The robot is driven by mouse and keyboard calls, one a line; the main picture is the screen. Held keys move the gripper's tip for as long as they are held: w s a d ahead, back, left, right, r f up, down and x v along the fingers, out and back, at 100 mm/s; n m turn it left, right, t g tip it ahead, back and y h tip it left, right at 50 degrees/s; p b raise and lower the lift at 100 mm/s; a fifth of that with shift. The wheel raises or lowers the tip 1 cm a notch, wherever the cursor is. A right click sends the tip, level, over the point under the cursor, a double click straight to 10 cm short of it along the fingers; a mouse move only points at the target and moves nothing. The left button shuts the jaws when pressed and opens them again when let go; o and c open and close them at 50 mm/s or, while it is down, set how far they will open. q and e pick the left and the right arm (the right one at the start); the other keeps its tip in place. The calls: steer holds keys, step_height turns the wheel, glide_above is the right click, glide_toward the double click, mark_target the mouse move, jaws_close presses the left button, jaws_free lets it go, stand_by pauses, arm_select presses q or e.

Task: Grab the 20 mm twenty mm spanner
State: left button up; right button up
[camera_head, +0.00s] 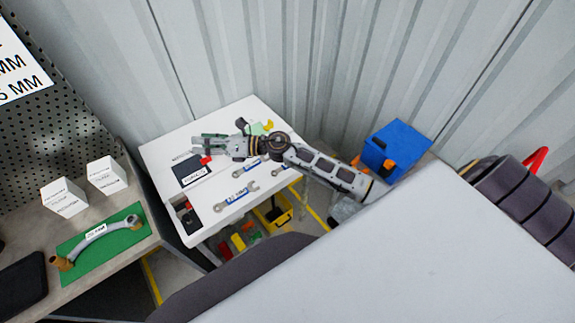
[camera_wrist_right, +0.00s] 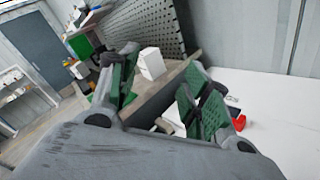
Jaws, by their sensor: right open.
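A silver spanner with a blue label (camera_head: 236,196) lies near the front of the white table; the number on its label is too small to read for certain. A second blue-labelled spanner (camera_head: 247,166) lies further back, partly hidden by my right arm. Part of another spanner (camera_head: 281,168) shows beside the arm. My right gripper (camera_head: 200,144) is over the back left of the table, pointing left, behind the front spanner and apart from it. In the wrist view it (camera_wrist_right: 163,68) is open, with green finger pads and nothing between them. My left gripper is not in view.
A black labelled case (camera_head: 190,172) with a red part lies below the right gripper. A blue bin (camera_head: 398,143) stands right of the table.

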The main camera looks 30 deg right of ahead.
steer(key=s+d+f+n+g+h, duration=0.3)
steer(key=d+f+n+g+h, duration=0.5)
steer(key=n, duration=0.5)
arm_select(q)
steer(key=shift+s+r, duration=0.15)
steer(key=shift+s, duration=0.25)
arm_select(e)
steer(key=d+f+n+g+h, duration=0.2)
steer(key=d+h, duration=0.4)
steer(key=d, duration=1.2)
steer(key=shift+s+d+n+g, duration=0.3)
steer(key=shift+d+n+g, duration=0.05)
steer(key=shift+n+g, duration=0.05)
